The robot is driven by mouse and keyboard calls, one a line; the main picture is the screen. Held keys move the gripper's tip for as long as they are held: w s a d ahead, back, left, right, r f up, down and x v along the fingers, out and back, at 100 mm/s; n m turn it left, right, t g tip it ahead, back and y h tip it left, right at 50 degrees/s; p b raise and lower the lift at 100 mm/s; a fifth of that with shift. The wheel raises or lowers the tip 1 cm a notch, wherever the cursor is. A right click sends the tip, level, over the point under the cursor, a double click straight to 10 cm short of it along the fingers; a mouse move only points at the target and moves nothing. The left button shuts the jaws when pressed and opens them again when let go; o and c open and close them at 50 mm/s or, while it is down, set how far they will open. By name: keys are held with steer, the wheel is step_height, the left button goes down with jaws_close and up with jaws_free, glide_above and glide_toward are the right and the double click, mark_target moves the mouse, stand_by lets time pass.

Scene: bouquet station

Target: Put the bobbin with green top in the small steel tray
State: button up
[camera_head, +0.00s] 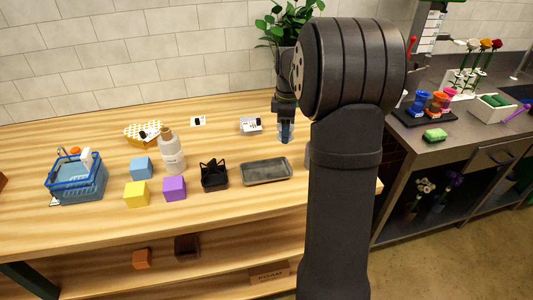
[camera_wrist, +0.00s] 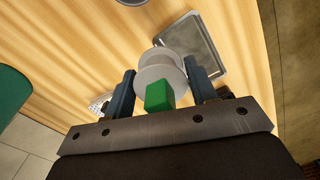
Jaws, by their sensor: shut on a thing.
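My gripper (camera_wrist: 159,72) is shut on the bobbin with green top (camera_wrist: 158,95). In the wrist view the bobbin's pale grey discs sit between the two dark fingers, with the green block facing the camera. The small steel tray (camera_wrist: 203,48) shows beyond the bobbin, up and to the right, and the bobbin overlaps its near edge in the picture. In the head view the tray (camera_head: 265,178) lies empty on the wooden bench. My gripper (camera_head: 285,131) is behind and to the right of it there. The bobbin cannot be made out in the head view.
A black basket-like holder (camera_head: 214,177) stands just left of the tray. Purple (camera_head: 175,188), yellow (camera_head: 136,194) and blue (camera_head: 141,167) blocks, a bottle (camera_head: 172,155) and a blue basket (camera_head: 78,186) stand further left. A plant (camera_head: 285,25) is behind my gripper.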

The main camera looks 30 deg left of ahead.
steer(key=s+d+m, duration=0.5)
steer(key=d+m, duration=0.2)
steer(key=d, duration=0.2)
glide_above(266, 173)
steer(key=shift+m, duration=0.4)
step_height(266, 173, down, 7)
steer(key=shift+r, duration=0.2)
steer(key=shift+f, duration=2)
steer(key=shift+f, duration=0.1)
steer(key=o, duration=1)
steer(key=shift+c, duration=0.2)
